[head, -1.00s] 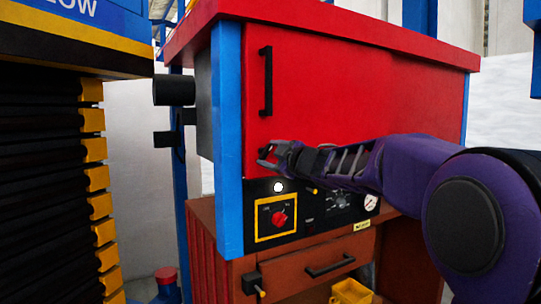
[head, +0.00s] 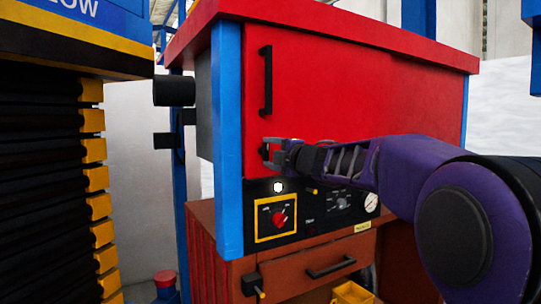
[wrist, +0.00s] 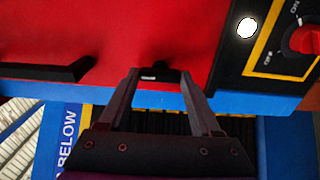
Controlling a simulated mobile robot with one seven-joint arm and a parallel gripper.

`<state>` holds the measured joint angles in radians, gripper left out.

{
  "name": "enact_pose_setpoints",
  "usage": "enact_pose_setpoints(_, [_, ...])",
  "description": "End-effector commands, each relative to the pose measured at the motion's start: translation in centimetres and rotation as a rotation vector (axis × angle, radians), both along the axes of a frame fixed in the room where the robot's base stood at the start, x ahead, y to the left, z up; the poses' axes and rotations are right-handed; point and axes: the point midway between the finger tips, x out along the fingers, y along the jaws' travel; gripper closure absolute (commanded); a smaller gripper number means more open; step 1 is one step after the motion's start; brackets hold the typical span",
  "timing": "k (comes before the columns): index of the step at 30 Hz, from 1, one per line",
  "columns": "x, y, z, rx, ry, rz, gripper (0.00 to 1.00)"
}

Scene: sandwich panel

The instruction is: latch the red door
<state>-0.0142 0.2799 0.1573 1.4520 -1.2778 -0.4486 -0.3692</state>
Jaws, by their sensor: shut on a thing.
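The red door (head: 345,95) fills the front of the cabinet and looks flush with its blue frame. A black vertical handle (head: 266,80) is near its left edge; it also shows in the wrist view (wrist: 45,71). Below it, at the door's lower left, is a small black latch (wrist: 158,70), largely hidden by my fingers in the head view. My gripper (head: 267,150) is at this latch. In the wrist view, its two fingers (wrist: 159,76) stand either side of the latch, and it is shut on it.
A black control panel (head: 325,207) with a red knob (head: 279,219) and a lit white button (head: 278,187) lies just below. A brown drawer (head: 310,268) is under that. A black stack with yellow edges (head: 45,190) stands at the left.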

Motion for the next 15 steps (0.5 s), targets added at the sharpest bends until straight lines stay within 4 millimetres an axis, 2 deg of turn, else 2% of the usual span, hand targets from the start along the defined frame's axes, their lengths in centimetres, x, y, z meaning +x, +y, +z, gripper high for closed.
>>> enact_pose_setpoints(14, [-0.03,0.02,0.09,-0.017,-0.013,0.001,0.91])
enact_pose_setpoints(15, [-0.02,0.01,0.1,-0.017,-0.013,0.0,0.33])
